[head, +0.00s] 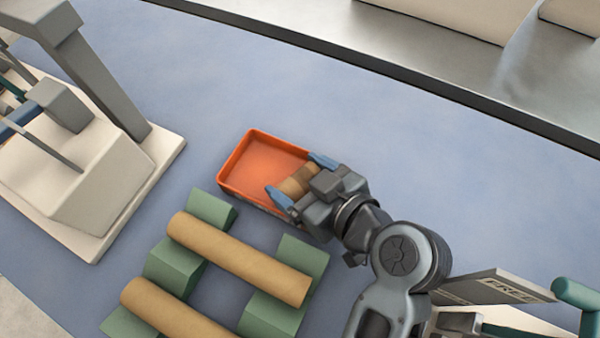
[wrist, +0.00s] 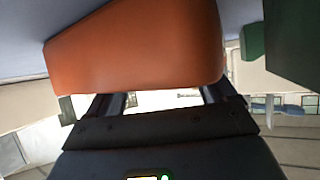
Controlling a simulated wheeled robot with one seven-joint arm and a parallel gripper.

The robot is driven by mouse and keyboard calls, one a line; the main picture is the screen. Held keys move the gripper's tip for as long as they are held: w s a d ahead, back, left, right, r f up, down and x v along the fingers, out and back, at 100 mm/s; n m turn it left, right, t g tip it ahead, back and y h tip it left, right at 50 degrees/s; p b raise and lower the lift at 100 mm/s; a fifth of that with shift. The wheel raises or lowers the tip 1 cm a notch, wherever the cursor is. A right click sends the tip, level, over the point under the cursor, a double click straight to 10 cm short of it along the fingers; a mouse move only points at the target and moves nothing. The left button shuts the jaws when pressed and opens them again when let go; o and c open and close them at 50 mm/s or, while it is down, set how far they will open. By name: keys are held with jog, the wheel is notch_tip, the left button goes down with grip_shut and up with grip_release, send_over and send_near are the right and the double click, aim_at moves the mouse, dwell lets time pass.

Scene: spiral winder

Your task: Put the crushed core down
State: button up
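The crushed core (head: 299,181) is a short brown tube with a darker band, seen in the head view between the blue fingertips of my gripper (head: 298,180). The fingers are set wide and appear to be shut on its two ends. The core is over the right part of the orange tray (head: 250,158); whether it touches the tray floor cannot be told. In the wrist view the tray's orange wall (wrist: 135,50) fills the upper middle. My gripper's dark fingers (wrist: 165,100) pass behind its edge, and the core is hidden there.
Two long tan cores (head: 238,258) lie on green V-blocks (head: 300,262) in front of the tray. A pale machine (head: 75,180) stands at the left. A dark-edged metal surface (head: 440,60) is at the back. The blue table (head: 170,60) behind the tray is clear.

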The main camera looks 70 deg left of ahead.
jog(key=shift+r+p, duration=0.25)
jog(key=shift+p, duration=0.15)
jog(key=b+v, duration=0.1)
jog(key=v, duration=0.6)
jog(key=shift+d, duration=0.2)
jog(key=shift+c, duration=0.2)
dwell(1.0)
